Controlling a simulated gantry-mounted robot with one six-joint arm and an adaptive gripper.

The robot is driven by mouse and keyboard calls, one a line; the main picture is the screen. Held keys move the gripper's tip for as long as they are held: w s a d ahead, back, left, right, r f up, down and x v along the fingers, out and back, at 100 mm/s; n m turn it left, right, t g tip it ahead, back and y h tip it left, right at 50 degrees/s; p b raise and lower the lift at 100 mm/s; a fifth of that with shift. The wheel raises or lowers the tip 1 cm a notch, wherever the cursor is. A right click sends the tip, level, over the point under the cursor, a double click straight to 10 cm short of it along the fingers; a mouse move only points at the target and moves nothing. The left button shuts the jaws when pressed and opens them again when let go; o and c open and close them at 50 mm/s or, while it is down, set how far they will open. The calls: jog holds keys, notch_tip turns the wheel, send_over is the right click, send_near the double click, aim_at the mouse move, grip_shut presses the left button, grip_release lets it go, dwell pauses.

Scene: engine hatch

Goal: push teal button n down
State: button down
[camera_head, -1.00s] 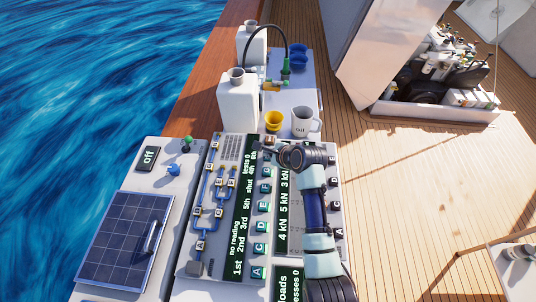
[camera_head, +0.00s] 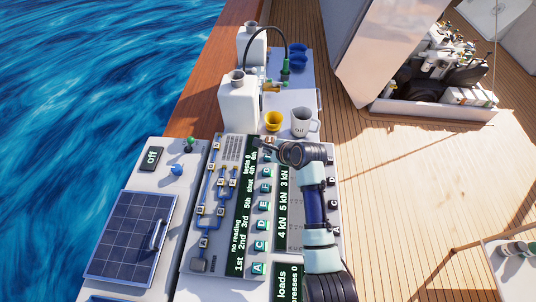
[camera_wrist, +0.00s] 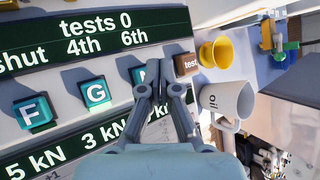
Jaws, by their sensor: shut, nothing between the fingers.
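The teal button N shows in the wrist view (camera_wrist: 137,74), largely hidden behind my fingertips, with only part of its letter visible. My gripper (camera_wrist: 152,88) is shut and empty, its fingertips in front of this button. I cannot tell whether they touch it. In the head view my gripper (camera_head: 264,147) is over the top end of the lettered button column, and the button there is hidden by my arm.
Teal buttons G (camera_wrist: 96,93) and F (camera_wrist: 34,112) lie left of my fingers; a brown test button (camera_wrist: 187,65) is close on the right. A yellow cup (camera_wrist: 215,53) and a white oil mug (camera_wrist: 226,101) stand just beyond.

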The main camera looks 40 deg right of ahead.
aim_at(269, 157)
jog(key=shift+r+p, duration=2.45)
jog(key=shift+p, duration=0.15)
